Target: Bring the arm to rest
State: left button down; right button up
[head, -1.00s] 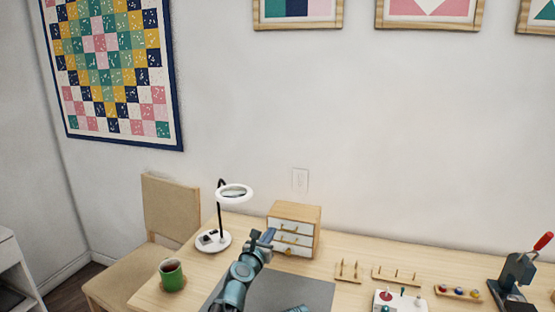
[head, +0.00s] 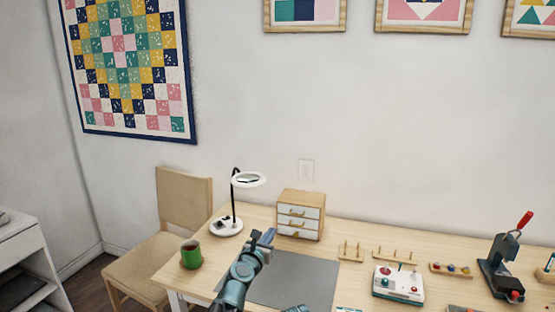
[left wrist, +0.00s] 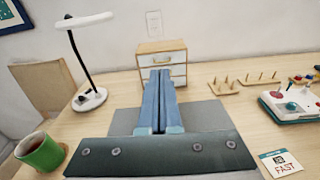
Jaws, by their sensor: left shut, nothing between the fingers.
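My left gripper (head: 268,236) is shut and empty. It hangs over the desk, in front of the small drawer cabinet (head: 301,214) and left of its middle in the head view. In the left wrist view its two blue fingers (left wrist: 160,75) lie together and point at the cabinet (left wrist: 163,57), covering part of its drawers. A teal part of mine shows at the bottom edge of the head view; I cannot tell whether it is my right gripper.
A magnifier lamp (head: 234,226) and green mug (head: 191,254) stand on the left of the desk (head: 262,216). A grey mat (head: 305,279) lies below the gripper. Peg racks, a control box (head: 399,283) and a red-handled press (head: 500,265) are right. A chair (head: 184,200) stands left.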

pick_arm(q)
jog(key=s+a+f+m+g, duration=0.3)
jog(key=s+f+m+g, duration=0.85)
jog(key=m, duration=0.95)
jog(key=s+a+f+m+g+y, duration=0.2)
jog(key=s+a+f+m+y, duration=0.1)
jog(key=s+a+f+m, duration=0.4)
jog(key=s+a+f+m+g+y, duration=0.25)
jog(key=s+a+m, duration=0.2)
jog(key=s, duration=0.45)
jog(key=s+d+f+m+y+b, duration=0.1)
jog(key=s+d+f+b, duration=0.1)
jog(key=d+f+b, duration=0.4)
jog(key=s+d+f+m+b, duration=0.1)
jog(key=s+f+b, duration=0.1)
jog(key=f+b, duration=0.7)
jog(key=s+d+f+m+y+b, duration=0.1)
jog(key=s+d+f+b, duration=0.1)
jog(key=d+f+b, duration=0.4)
notch_tip(320, 180, up, 27)
jog(key=a+p, duration=0.2)
jog(key=p, duration=2.4)
jog(key=shift+w+h, duration=0.15)
jog(key=shift+h, duration=0.2)
